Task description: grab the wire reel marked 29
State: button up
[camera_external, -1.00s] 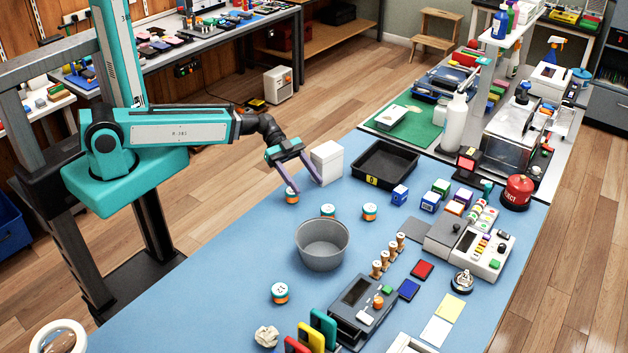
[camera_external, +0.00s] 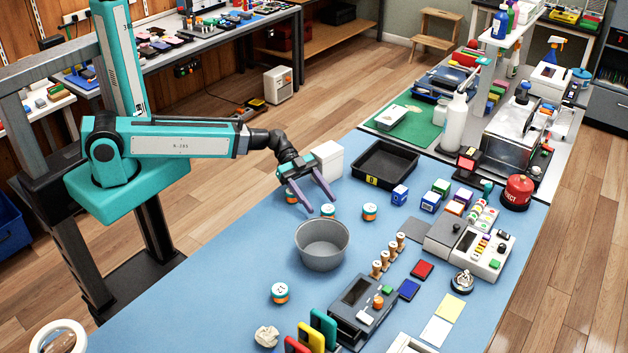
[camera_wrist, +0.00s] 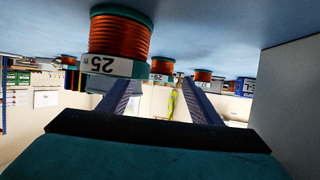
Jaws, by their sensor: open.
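My gripper (camera_external: 322,207) is open and empty, low over the blue table. In the wrist view, which is upside down, its two fingers (camera_wrist: 158,92) point at an orange-wound reel (camera_wrist: 162,67), whose number is too small to read surely. It appears to be the reel (camera_external: 328,211) just in front of the fingertips in the external view. A nearer reel reading 25 (camera_wrist: 118,40) is beside the fingers, seemingly the reel (camera_external: 291,196) by the left finger. A third reel (camera_wrist: 203,76) is farther off, likely the one to the right (camera_external: 369,211). Another reel (camera_external: 280,293) lies nearer the front.
A white box (camera_external: 327,160) stands close behind my gripper. A grey bowl (camera_external: 322,262) stands in front of the reels. A black tray (camera_external: 360,181) lies to the right. The blue table (camera_external: 220,285) is clear at the left front.

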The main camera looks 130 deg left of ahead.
aim_at(328, 208)
dwell(0.3)
jog(key=shift+w+d+f+p, duration=0.15)
jog(key=shift+w+p, duration=0.35)
jog(key=shift+w, duration=0.2)
jog(key=shift+w+d+f+p, duration=0.1)
jog(key=shift+w+p, duration=0.4)
jog(key=shift+w, duration=0.15)
jog(key=shift+p+x, duration=0.45)
jog(key=shift+x, duration=0.8)
jog(key=shift+f, duration=0.1)
jog(key=shift+s, duration=0.1)
jog(key=c, duration=1.1)
jog(key=shift+r+b, duration=1.45)
jog(key=shift+r, duration=3.55)
